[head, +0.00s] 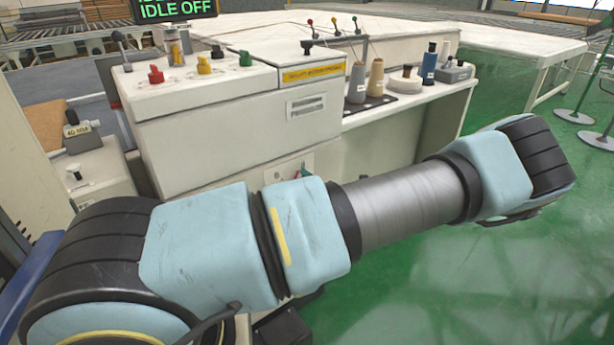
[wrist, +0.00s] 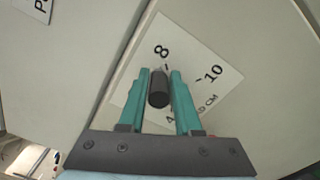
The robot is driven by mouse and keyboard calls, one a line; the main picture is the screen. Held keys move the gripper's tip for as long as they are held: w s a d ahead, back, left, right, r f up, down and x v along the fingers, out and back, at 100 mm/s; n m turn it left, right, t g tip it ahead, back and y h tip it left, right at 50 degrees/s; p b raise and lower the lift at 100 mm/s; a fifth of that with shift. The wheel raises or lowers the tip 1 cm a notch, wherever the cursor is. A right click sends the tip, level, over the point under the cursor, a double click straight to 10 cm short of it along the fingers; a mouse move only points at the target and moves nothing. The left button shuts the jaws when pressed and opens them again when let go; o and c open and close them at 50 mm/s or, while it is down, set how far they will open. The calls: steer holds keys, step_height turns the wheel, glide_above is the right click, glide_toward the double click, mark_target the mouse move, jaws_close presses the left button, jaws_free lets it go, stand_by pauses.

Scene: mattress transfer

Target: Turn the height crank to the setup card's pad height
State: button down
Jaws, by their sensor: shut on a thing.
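My gripper (wrist: 160,72) shows in the wrist view, its two teal fingers shut on the dark cylindrical handle of the height crank (wrist: 158,92). Behind it is a white scale plate (wrist: 196,62) with the numbers 8 and 10 and the letters CM readable. The handle hides part of the scale, and its lower marks are partly covered by a finger. A pointer is not clearly seen. In the head view my arm hides most of the crank area; a pale plate (head: 287,170) shows just above the arm on the cabinet front. I cannot make out a readable setup card.
Thread cones (head: 376,78) stand on the shelf at right. A white label corner (wrist: 36,8) shows in the wrist view.

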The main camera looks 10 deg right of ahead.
steer(key=shift+w+d+f+m, duration=0.1)
steer(key=shift+d+f+m, duration=0.2)
steer(key=shift+m, duration=0.7)
steer(key=shift+f, duration=0.1)
steer(key=c, duration=0.7)
jaws_free()
steer(key=b+v, duration=0.2)
steer(key=v, duration=0.8)
steer(key=shift+s+d, duration=0.2)
steer(key=shift+s, duration=0.1)
